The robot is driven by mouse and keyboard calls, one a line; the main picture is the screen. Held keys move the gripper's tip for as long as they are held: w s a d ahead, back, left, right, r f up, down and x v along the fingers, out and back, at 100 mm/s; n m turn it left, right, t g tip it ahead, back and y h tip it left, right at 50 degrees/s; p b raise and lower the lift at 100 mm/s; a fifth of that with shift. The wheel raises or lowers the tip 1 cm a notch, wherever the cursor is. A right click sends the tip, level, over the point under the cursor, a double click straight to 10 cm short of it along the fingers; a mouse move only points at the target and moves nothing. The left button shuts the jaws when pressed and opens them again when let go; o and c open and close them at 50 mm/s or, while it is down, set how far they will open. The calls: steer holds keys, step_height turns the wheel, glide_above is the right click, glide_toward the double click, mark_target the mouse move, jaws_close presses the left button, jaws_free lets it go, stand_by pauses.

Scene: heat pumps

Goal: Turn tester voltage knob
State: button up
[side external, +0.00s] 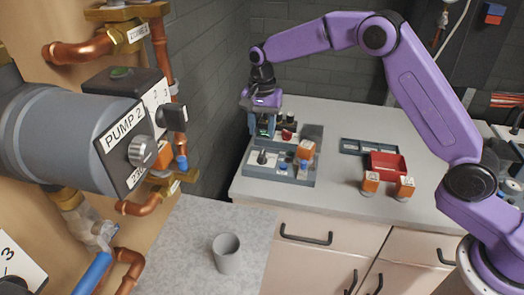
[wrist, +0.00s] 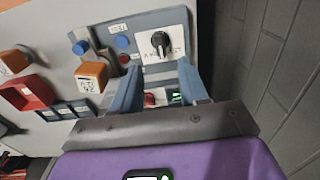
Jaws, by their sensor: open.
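The tester (side external: 255,172) is a grey-blue panel box on the worktop's left part. A black knob (side external: 262,157) stands on its front-left part. In the wrist view the black knob (wrist: 160,43) sits on a white labelled plate (wrist: 176,37); the lettering is too small to read surely. My gripper (side external: 264,128) is above the tester's back-left part, behind the knob in the side view. In the wrist view my gripper (wrist: 160,66) is open, its two blue-grey fingers apart with nothing held. The knob lies beyond the fingertips, apart from them. A red part and a green-lit display show between the fingers.
Blue knobs (wrist: 80,47) and an orange block (side external: 306,150) are on or beside the tester. A red bin (side external: 388,165) and orange-topped parts (side external: 370,181) stand to the right. The pump (side external: 70,140) and copper pipes are at left. A grey cup (side external: 227,253) stands in front.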

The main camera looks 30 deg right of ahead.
mark_target(262, 153)
step_height(262, 153, down, 9)
steer(key=shift+r, duration=0.15)
stand_by(0.4)
jaws_close()
